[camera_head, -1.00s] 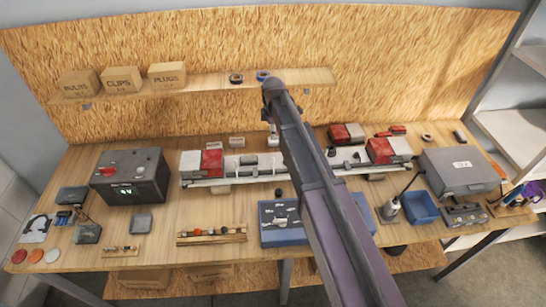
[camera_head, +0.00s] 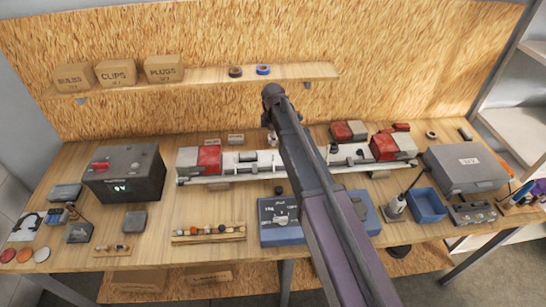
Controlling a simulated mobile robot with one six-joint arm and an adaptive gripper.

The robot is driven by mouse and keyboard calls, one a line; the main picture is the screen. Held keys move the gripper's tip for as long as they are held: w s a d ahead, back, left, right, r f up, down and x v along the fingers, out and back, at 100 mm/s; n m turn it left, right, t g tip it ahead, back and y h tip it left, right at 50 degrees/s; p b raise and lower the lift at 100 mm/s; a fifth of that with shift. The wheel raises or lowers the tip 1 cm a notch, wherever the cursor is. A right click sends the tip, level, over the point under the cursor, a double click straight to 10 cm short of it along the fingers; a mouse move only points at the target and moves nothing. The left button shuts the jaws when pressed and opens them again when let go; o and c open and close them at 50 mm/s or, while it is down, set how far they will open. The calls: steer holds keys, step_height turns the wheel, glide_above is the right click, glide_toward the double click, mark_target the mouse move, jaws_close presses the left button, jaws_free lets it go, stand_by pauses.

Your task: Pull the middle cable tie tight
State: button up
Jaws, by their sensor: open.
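The trailer frame is a long pale beam (camera_head: 225,176) lying across the bench, with a red and white lamp block (camera_head: 197,160) at its left end and another (camera_head: 393,147) at its right. Small dark and grey fittings sit along the beam. I cannot pick out the middle cable tie. My arm rises from the bottom of the view and crosses in front of the beam's middle, covering part of it. My gripper cannot be made out; the arm hides the area behind it.
A dark box with a green display (camera_head: 124,174) stands left, a blue meter (camera_head: 281,232) in front of the beam. A blue bin (camera_head: 427,206) and grey case (camera_head: 466,166) stand right. The shelf (camera_head: 205,80) behind holds cartons and tape rolls. Some bare bench lies front left.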

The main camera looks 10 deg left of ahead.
mark_target(273, 154)
steer(key=shift+f+b, duration=3.65)
steer(key=shift+f, duration=0.3)
